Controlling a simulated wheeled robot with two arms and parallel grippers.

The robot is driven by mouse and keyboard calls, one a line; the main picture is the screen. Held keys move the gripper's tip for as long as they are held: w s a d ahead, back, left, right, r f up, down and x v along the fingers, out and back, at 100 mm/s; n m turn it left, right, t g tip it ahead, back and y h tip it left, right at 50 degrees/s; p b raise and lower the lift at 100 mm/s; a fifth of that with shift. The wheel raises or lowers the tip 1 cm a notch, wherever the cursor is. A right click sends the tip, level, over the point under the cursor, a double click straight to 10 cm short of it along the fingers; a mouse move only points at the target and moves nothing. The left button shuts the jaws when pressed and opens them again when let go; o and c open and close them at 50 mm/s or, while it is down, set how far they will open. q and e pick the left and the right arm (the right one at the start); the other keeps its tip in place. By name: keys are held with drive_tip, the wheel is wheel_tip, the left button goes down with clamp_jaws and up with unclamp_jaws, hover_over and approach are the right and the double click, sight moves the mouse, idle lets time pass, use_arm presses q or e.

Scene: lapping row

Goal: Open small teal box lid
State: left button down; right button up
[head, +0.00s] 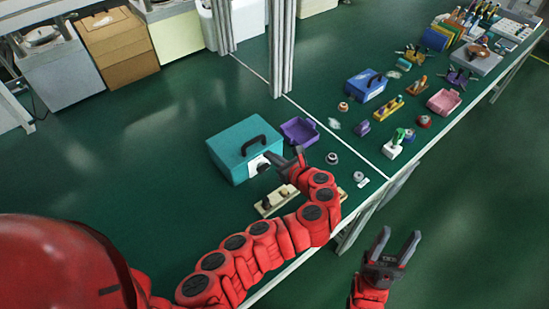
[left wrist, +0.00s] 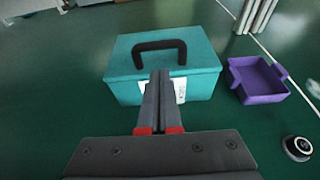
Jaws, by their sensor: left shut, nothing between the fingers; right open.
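The small teal box (head: 228,146) stands on the green table with its lid down. A black handle (head: 254,144) sits on it and a white label (head: 257,166) is on its front. In the left wrist view the teal box (left wrist: 207,84) is straight ahead, with its black handle (left wrist: 159,46) just beyond my fingertips. My left gripper (head: 268,160) is shut and empty at the front of the box, and its fingers (left wrist: 160,78) cover part of the label. I cannot tell whether they touch the box. My right gripper (head: 396,245) is open and empty, off the table's front edge.
A purple tray (head: 299,131) stands close to the right of the teal box. A wooden block with knobs (head: 275,200) lies under my left arm. A blue box (head: 366,86), a pink tray (head: 444,102) and several small tools stand further right. The table left of the teal box is clear.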

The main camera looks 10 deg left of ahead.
use_arm(q)
drive_tip(key=shift+p+x, duration=0.5)
drive_tip(key=shift+x, duration=2.5)
